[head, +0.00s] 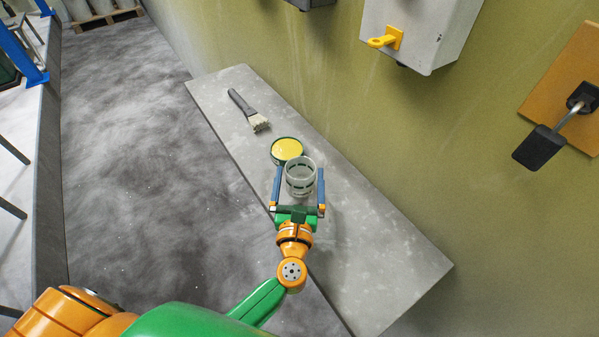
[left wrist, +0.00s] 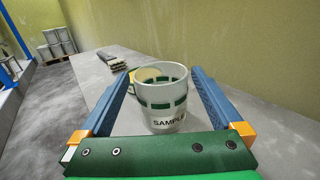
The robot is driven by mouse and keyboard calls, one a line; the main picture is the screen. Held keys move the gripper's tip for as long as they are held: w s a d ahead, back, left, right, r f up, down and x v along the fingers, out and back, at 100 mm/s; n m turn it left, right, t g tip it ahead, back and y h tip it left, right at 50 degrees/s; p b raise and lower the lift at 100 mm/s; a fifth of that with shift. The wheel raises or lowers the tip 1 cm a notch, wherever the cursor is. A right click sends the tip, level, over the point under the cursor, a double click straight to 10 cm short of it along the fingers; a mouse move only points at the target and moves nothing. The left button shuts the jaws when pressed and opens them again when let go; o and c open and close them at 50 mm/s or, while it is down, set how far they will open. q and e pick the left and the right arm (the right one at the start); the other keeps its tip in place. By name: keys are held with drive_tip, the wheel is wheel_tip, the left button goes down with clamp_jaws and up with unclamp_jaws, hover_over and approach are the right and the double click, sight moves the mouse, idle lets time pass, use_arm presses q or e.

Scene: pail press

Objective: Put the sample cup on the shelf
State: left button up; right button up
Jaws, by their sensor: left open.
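The sample cup (head: 301,177) is a clear-whitish cup with green bands, standing upright on the grey shelf (head: 385,255). In the left wrist view the cup (left wrist: 161,100) shows the word "SAMPLE" on its front. My left gripper (head: 299,178) is open, with its two blue fingers on either side of the cup. In the left wrist view a gap shows between the cup and each finger (left wrist: 158,95). My right gripper is in neither view.
A round yellow lid or tin (head: 287,149) lies just behind the cup. A brush (head: 248,109) lies farther back on the shelf. The wall runs along the right, with a grey box (head: 420,35) and a black lever (head: 540,147) on it. The shelf's near right part is clear.

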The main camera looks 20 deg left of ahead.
sight(300, 167)
use_arm(q)
drive_tip(key=x, duration=0.3)
drive_tip(key=shift+w+f, duration=0.15)
drive_tip(key=shift+c, duration=0.4)
drive_tip(key=c, duration=1.1)
